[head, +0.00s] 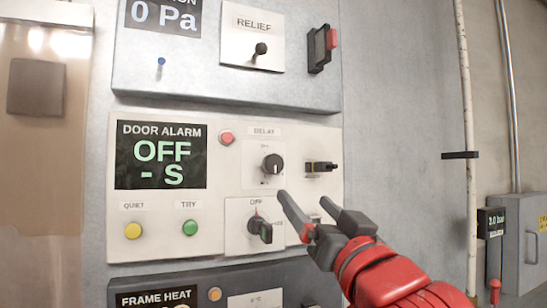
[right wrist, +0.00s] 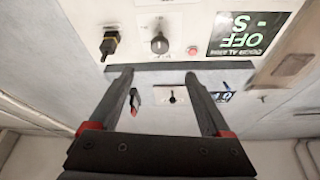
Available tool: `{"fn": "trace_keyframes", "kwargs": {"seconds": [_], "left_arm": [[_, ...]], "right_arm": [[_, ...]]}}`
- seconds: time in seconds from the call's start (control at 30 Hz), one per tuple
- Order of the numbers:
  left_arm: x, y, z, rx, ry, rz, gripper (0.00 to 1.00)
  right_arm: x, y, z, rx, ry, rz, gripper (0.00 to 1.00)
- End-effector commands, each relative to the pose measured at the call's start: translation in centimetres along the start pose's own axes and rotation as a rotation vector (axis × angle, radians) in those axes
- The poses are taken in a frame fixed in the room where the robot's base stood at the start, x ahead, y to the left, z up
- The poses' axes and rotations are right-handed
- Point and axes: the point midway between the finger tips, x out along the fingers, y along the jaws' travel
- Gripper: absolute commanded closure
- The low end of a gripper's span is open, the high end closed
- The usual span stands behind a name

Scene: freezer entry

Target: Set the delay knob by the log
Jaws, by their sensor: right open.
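The black round delay knob (head: 272,163) sits under a "DELAY" label on the white door alarm panel. The alarm display (head: 160,155) reads "DOOR ALARM OFF - S". My right gripper (head: 303,199) is open and empty, below and right of the knob in the head view. In the right wrist view, turned upside down, the knob (right wrist: 160,44) shows beyond the gap between the open fingers (right wrist: 158,73), apart from them. The display (right wrist: 240,33) is at upper right there. The knob's exact pointer setting is too small to read. No log is in view. My left gripper is not in view.
A rotary switch (head: 260,230) marked "OFF" sits below the knob, near my right fingers. A black connector (head: 321,167) juts out right of the knob. Yellow (head: 133,231) and green (head: 190,228) buttons are lower left; a red lamp (head: 227,138) is upper left. A relief lever (head: 260,49) is above.

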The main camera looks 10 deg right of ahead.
Motion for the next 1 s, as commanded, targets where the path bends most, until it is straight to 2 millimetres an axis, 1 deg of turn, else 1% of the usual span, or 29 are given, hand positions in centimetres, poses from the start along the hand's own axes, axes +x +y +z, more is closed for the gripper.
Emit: {"fn": "trace_keyframes", "kwargs": {"seconds": [0.07,0.17,0.27,0.4,0.57,0.7,0.77,0.9,1.0], "left_arm": [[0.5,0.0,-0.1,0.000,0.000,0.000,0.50],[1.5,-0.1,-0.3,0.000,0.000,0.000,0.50],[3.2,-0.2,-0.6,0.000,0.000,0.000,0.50],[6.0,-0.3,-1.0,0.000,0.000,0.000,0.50],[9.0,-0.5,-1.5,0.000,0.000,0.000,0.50],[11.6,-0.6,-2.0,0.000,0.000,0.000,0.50],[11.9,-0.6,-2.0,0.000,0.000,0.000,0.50],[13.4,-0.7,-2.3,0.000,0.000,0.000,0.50],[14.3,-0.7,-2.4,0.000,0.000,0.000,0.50]], "right_arm": [[0.0,-0.1,-0.4,-0.006,-0.010,0.007,0.18],[0.7,-0.1,-0.5,-0.005,-0.016,0.010,0.18],[2.0,-0.2,-0.9,-0.004,-0.014,0.009,0.18],[4.0,-0.2,-1.0,-0.004,-0.015,0.008,0.18],[5.8,-0.3,-1.0,-0.005,-0.015,0.006,0.18],[9.1,-0.3,-0.8,-0.005,-0.019,0.007,0.18],[10.4,-0.2,-0.5,-0.005,-0.017,0.007,0.18],[13.4,-0.2,-0.5,-0.005,-0.016,0.007,0.18],[15.1,-0.1,-0.4,-0.006,-0.013,0.006,0.18]]}}
